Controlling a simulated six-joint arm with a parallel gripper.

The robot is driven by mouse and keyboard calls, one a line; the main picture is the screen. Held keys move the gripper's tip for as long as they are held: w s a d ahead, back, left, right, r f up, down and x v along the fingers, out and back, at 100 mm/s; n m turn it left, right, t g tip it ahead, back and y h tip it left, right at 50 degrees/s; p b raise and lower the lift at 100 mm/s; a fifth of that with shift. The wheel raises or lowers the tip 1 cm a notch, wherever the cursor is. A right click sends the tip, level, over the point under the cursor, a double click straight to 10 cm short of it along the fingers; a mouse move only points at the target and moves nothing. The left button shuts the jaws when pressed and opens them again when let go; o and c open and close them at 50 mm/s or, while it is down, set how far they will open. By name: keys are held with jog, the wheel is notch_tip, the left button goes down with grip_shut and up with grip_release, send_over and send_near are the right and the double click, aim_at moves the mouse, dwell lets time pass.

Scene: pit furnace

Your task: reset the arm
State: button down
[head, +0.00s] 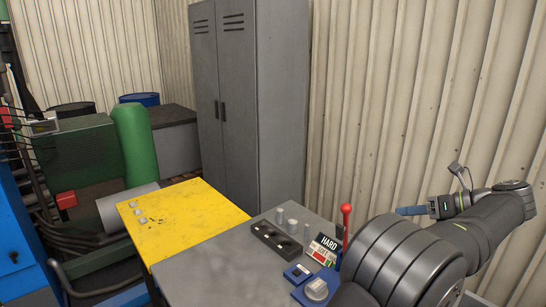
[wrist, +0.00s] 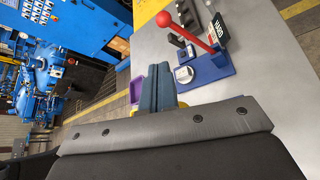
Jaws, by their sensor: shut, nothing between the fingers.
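My gripper (head: 412,210) is at the right in the head view, held up in front of the corrugated wall. It is shut and empty, its blue fingers together and pointing left. In the wrist view its blue fingers (wrist: 155,82) show above a dark grey padded part of my arm. My arm runs across the lower right of the head view and hides part of the table there.
A grey table (head: 205,262) holds a red-knobbed lever (head: 346,209), also in the wrist view (wrist: 165,18), a HARD sign (head: 328,243) and a black holder (head: 277,240) with grey pieces. A yellow plate (head: 185,225) lies left. Grey lockers (head: 235,100) stand behind.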

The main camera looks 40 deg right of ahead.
send_near(346, 215)
jog(key=w+a, duration=0.1)
jog(key=w+a+f, duration=0.1)
jog(key=w, duration=0.1)
jog(key=shift+w+a, duration=0.1)
jog(key=shift+w, duration=0.1)
jog(key=c, duration=0.9)
grip_release()
jog(key=o, duration=0.4)
jog(key=shift+w, duration=0.1)
jog(key=o, duration=0.5)
jog(key=w+n+g, duration=0.1)
jog(key=w+a+f+n+g, duration=0.1)
jog(key=w+a+n, duration=0.1)
jog(key=w+n, duration=0.1)
jog(key=shift+f+g, duration=0.3)
jog(key=shift+g, duration=0.1)
jog(key=w+a+f+n+g+h, duration=0.15)
jog(key=a+n+g, duration=0.3)
jog(key=n, duration=0.45)
jog(key=a+f+n+g+h, duration=0.25)
jog(key=n+g, duration=0.25)
jog(key=n, duration=0.3)
jog(key=shift+y, duration=0.3)
notch_tip(346, 215, down, 9)
jog(key=shift+a+f, duration=0.2)
